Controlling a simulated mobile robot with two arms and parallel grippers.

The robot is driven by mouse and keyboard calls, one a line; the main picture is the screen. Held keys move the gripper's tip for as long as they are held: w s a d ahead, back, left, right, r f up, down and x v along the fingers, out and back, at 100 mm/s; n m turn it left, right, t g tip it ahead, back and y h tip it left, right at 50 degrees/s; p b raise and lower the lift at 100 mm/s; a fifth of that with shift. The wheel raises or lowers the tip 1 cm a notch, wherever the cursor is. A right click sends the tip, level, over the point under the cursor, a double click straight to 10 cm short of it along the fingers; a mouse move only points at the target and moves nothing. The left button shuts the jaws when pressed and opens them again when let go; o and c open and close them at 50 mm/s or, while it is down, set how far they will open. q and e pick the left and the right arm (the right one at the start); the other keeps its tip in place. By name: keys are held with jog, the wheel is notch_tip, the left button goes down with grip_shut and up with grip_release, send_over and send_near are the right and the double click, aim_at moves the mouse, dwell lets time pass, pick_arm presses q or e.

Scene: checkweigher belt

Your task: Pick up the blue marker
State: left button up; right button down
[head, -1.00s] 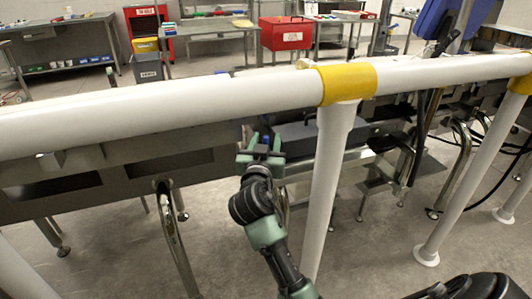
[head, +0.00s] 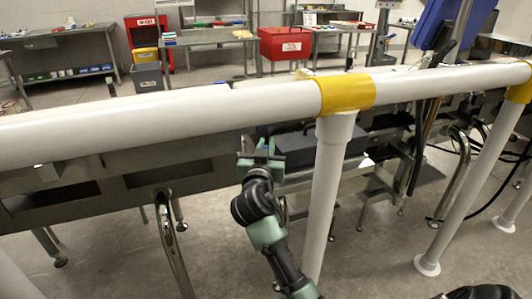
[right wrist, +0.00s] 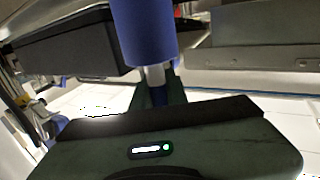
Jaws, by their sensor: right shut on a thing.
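The blue marker (right wrist: 144,32) stands large at the top of the right wrist view, with a pale band and a darker blue part below it. My right gripper (right wrist: 158,88) is shut on its lower part, and the marker sticks out beyond the fingers. In the head view my right gripper (head: 261,152) is behind and below the white rail, just left of a white post. The marker is too small there to make out clearly.
The white rail (head: 180,118) with a yellow joint (head: 347,92) crosses the head view, and its post (head: 326,200) stands close to the right of my arm. Grey machine panels (head: 80,185) lie behind the rail. Benches and a red box (head: 285,44) are farther back.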

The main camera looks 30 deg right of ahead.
pick_arm(q)
notch_tip(320, 180, down, 9)
jog(key=p, duration=0.2)
jog(key=shift+r+g, duration=0.15)
jog(key=shift+g, duration=0.15)
pick_arm(e)
notch_tip(320, 180, up, 10)
pick_arm(q)
jog(key=shift+s+d, duration=0.1)
pick_arm(e)
jog(key=shift+f, duration=0.1)
